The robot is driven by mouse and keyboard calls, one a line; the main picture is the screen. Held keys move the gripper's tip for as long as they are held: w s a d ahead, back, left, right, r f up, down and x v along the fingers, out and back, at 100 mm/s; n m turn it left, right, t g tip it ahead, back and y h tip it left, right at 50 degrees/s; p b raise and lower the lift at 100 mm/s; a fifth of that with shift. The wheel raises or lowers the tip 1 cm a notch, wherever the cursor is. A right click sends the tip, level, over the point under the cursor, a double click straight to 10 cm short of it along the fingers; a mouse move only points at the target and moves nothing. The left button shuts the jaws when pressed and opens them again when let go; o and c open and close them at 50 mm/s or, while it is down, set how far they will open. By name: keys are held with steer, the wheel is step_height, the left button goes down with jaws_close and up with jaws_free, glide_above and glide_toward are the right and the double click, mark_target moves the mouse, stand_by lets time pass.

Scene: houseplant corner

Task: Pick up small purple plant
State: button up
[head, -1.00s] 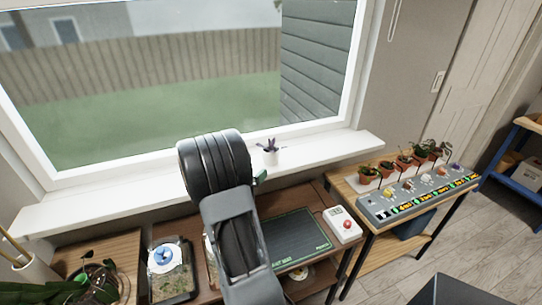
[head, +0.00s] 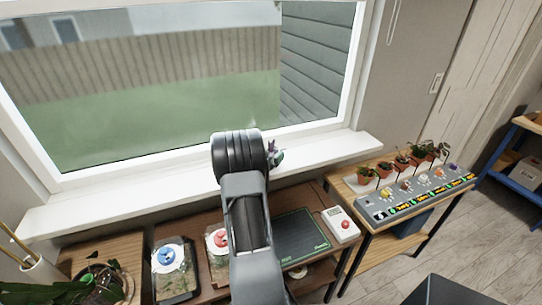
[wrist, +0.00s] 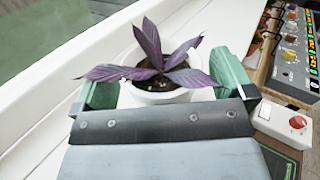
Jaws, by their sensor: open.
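The small purple plant (wrist: 158,62) stands upright in a white pot (wrist: 170,96) on the white windowsill (wrist: 92,45). In the wrist view my gripper (wrist: 168,82) is open, with one green finger on each side of the pot. The left finger looks close to the pot and the right finger sits beside it; I cannot tell if either touches. The lower part of the pot is hidden behind my gripper's body. In the head view my arm covers most of the plant (head: 272,147), and only some purple leaves show beside the gripper.
The window stands directly behind the sill. Below are a brown table with a dark green mat (head: 303,238), a white box with a red button (head: 340,224), and two lidded terrariums. A side table at right holds several potted plants and a grey control panel (head: 415,196).

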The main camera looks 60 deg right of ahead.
steer(key=shift+d, duration=0.7)
steer(key=c, duration=1)
steer(key=shift+r, duration=0.1)
